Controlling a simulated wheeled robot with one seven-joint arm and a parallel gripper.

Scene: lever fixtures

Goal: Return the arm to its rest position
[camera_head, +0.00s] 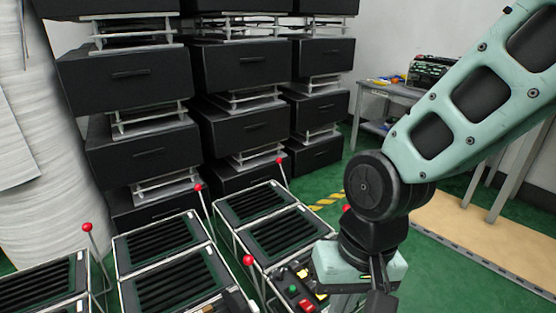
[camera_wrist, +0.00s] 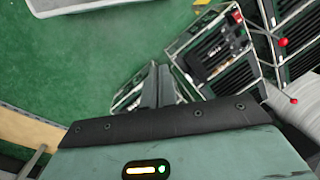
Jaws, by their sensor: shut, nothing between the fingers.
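My arm comes in from the right in the head view and bends down at a dark round joint. My gripper (camera_wrist: 157,72) hangs below it, and its two fingers lie close together with nothing between them in the wrist view. In the head view, part of the gripper shows at the bottom right, beside the lever fixtures (camera_head: 270,222). The fixtures are framed black slatted panels with red-balled levers, such as the near lever (camera_head: 248,260) and a farther lever (camera_head: 198,187). The fingers show over the green floor and a fixture edge in the wrist view; I cannot tell their distance from it.
Stacks of black drawer boxes (camera_head: 235,130) stand behind the fixtures. A control panel (camera_head: 300,292) with buttons is close to my gripper. A grey table (camera_head: 385,92) with equipment stands at the back right. Open green floor (camera_wrist: 90,65) lies left of the fixtures in the wrist view.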

